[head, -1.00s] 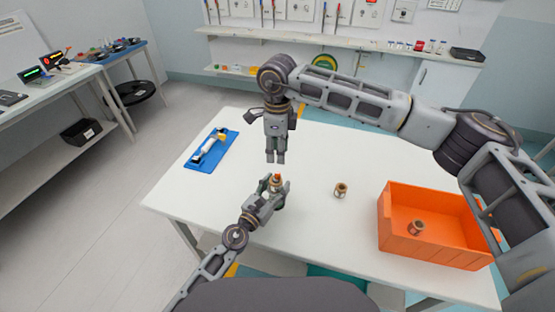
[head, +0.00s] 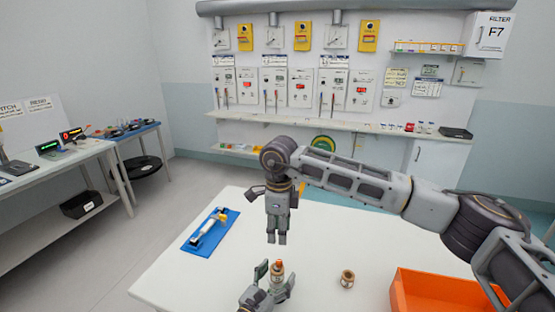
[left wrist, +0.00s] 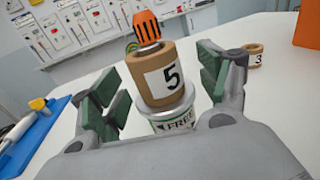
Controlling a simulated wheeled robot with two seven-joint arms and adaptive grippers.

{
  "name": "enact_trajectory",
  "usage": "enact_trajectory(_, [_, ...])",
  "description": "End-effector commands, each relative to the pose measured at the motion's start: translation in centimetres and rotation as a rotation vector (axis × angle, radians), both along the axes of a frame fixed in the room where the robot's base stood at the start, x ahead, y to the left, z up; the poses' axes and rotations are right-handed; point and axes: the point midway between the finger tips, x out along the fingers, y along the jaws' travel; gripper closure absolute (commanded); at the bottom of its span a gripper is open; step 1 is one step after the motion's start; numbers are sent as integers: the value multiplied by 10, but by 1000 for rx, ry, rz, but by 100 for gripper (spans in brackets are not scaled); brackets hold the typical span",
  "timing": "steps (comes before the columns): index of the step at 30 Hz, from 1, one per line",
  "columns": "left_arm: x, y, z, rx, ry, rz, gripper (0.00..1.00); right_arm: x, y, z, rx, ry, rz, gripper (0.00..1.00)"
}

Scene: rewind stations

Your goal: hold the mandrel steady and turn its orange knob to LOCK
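The mandrel stands upright on the white table. In the left wrist view its ribbed orange knob (left wrist: 147,27) tops a brown spool (left wrist: 180,90) labelled 5, above a pale collar (left wrist: 178,126) reading FREE. In the head view the mandrel (head: 277,275) is small and partly hidden. My left gripper (head: 275,284) is open, its green-padded fingers either side of the mandrel; in the left wrist view (left wrist: 165,92) gaps show on both sides. My right gripper (head: 277,239) hangs fingers down above the knob, apart from it. Its fingers look close together with nothing visible between them.
A second brown spool (head: 347,278), labelled 3, stands on the table to the right. An orange bin (head: 420,290) is at the right front. A blue mat (head: 196,246) with a tool lies at the left.

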Motion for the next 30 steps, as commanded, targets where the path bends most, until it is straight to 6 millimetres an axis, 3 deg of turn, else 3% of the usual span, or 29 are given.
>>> enact_trajectory(14, [-2, 1, 0, 1, -1, -1, 23, 0, 0, 0, 0, 0, 0, 61])
enact_trajectory(30, [-25, 16, 0, 2, -1, -1, 23, 0, 0, 0, 0, 0, 0, 61])
